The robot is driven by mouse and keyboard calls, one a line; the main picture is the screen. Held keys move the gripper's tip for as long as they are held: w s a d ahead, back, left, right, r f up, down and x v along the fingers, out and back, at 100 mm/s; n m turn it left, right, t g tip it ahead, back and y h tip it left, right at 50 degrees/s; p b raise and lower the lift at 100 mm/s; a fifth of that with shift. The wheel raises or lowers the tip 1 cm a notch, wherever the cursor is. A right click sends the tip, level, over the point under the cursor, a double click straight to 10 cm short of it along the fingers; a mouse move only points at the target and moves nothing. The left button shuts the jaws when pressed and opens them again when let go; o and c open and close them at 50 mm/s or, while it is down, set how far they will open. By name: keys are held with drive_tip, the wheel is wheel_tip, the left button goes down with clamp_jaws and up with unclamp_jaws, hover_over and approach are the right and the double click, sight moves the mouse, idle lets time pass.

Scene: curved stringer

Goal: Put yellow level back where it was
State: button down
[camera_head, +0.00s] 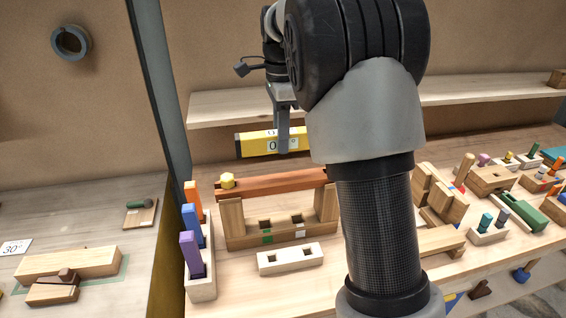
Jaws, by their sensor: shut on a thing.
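The yellow level (256,144) is held in the air above a reddish-brown wooden bar (275,184), with its right part hidden behind my arm. It looks roughly level and carries a white label with a "0". My gripper (283,143) is shut on it, with one grey finger showing in front of its face. The reddish bar spans two upright wooden blocks on a wooden base (250,239). The level appears apart from the bar. My arm hides the bar's right end.
A rack with orange, blue and purple pegs (201,275) stands left of the frame. A pale block with two holes (291,258) lies in front. Several wooden fixtures and pegs (490,181) crowd the right. A shelf (230,106) runs behind. A dark post (160,90) stands left.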

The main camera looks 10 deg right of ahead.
drive_tip(key=shift+r, duration=0.5)
drive_tip(key=s+f+b, duration=1.4)
drive_tip(key=s+f, duration=0.5)
drive_tip(key=f, duration=0.3)
drive_tip(key=b, duration=0.2)
hover_over(297, 288)
wheel_tip(297, 288, down, 6)
drive_tip(key=shift+r, duration=0.1)
drive_tip(key=shift+f+b, duration=0.4)
drive_tip(key=shift+f, duration=1.7)
drive_tip(key=shift+f, duration=0.2)
drive_tip(key=c, duration=1.4)
unclamp_jaws()
